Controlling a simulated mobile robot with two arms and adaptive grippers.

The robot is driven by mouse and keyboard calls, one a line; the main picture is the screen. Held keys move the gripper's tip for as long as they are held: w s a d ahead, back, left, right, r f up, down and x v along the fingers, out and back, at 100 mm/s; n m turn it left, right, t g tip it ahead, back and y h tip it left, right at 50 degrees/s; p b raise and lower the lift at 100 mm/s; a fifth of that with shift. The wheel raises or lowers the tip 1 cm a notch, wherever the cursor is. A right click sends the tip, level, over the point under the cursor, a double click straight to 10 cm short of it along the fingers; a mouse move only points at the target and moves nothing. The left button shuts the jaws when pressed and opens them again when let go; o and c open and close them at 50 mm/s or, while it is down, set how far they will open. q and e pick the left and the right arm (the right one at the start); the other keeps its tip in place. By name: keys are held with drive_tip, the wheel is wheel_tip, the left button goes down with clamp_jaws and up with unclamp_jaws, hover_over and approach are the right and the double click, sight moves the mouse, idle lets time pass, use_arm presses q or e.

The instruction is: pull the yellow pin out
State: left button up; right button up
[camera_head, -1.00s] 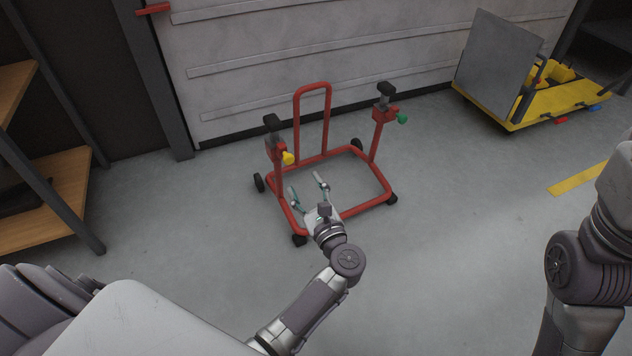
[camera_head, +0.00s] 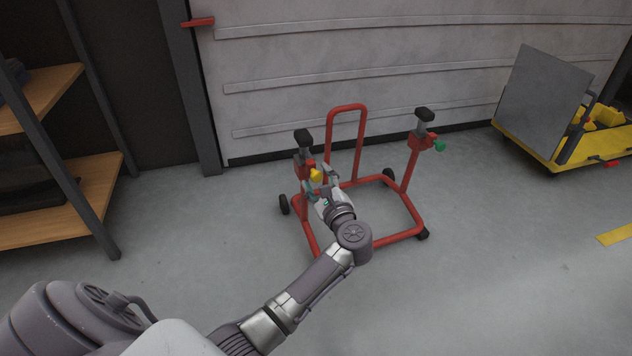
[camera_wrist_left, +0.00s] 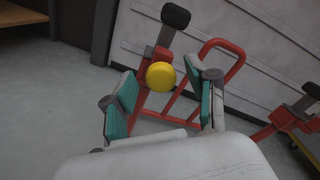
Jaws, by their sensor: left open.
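The yellow pin (camera_head: 316,175) is on the left post of a red wheeled stand (camera_head: 362,108), just below that post's black-topped support. In the left wrist view the round yellow pin head (camera_wrist_left: 160,76) faces the camera, beyond and between the fingertips. My left gripper (camera_head: 324,181) is open in front of the pin, and its teal-padded fingers (camera_wrist_left: 164,98) are spread on either side of it in the picture. I cannot tell whether a finger touches the pin. The pin's shaft is hidden. My right gripper does not show.
A green knob (camera_head: 439,146) is on the stand's right post. A yellow cart (camera_head: 565,158) with a grey panel stands at the right. Wooden shelves (camera_head: 60,220) are at the left, and a white ribbed door (camera_head: 270,60) is behind. The floor in front is clear.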

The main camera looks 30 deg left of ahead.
use_arm(q)
drive_tip(key=shift+x, duration=0.8)
clamp_jaws()
